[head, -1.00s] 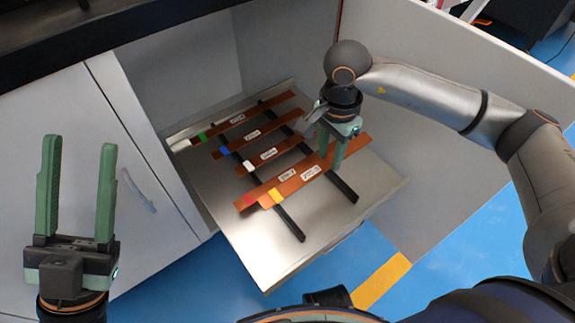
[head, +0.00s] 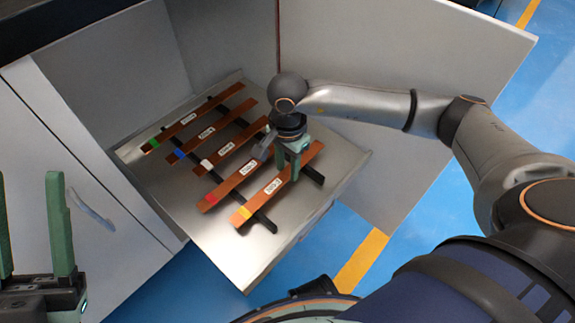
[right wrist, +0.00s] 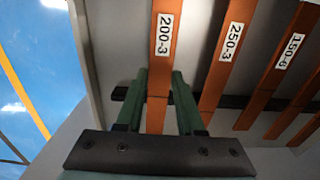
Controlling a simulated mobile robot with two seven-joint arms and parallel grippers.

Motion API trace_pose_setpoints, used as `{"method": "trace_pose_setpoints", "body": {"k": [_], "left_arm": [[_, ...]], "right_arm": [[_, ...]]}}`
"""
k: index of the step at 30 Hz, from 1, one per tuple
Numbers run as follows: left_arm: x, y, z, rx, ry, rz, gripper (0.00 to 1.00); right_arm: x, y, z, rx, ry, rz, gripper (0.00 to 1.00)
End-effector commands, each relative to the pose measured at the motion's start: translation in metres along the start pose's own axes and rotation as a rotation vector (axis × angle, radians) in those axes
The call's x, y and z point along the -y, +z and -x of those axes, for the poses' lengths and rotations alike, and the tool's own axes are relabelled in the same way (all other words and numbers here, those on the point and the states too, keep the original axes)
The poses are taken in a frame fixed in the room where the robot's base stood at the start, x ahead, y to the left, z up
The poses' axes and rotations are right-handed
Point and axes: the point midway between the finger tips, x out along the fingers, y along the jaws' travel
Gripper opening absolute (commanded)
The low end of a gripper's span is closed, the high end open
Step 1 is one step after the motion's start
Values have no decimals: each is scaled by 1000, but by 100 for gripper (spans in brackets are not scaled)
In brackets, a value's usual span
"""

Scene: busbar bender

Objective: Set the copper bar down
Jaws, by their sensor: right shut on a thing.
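The copper bar with the yellow end mark (head: 257,202) lies across the two black rails at the front right of the metal tray (head: 238,262); I cannot tell whether it fully rests on them. My right gripper (head: 288,176) points down and is shut on this bar past its label. In the right wrist view, the bar labelled 200-3 (right wrist: 163,60) runs between the fingers (right wrist: 160,78). My left gripper (head: 28,188) is at the left edge, fingers apart and empty, partly cut off.
The red-marked bar (head: 225,190) lies parallel, close beside the held bar. White-marked (head: 222,155), blue-marked (head: 197,143) and green-marked (head: 180,127) bars lie farther back on the black rails (head: 262,222). Grey cabinet walls (head: 400,90) stand behind and right.

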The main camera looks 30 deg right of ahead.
Motion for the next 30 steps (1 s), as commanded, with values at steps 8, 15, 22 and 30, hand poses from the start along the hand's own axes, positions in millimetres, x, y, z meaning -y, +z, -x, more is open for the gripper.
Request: {"method": "trace_pose_setpoints", "body": {"k": [8,15,22,30], "left_arm": [[-1,2,2,1,-1,4,50],[-1,2,1,0,0,3,50],[0,-3,-3,-1,5,-3,50],[7,-18,-16,-13,9,-32,50]], "right_arm": [[0,0,-2,-1,0,0,57],[0,0,-2,0,1,0,67],[0,0,9,-1,-2,0,67],[1,0,66,-2,-4,1,67]]}}
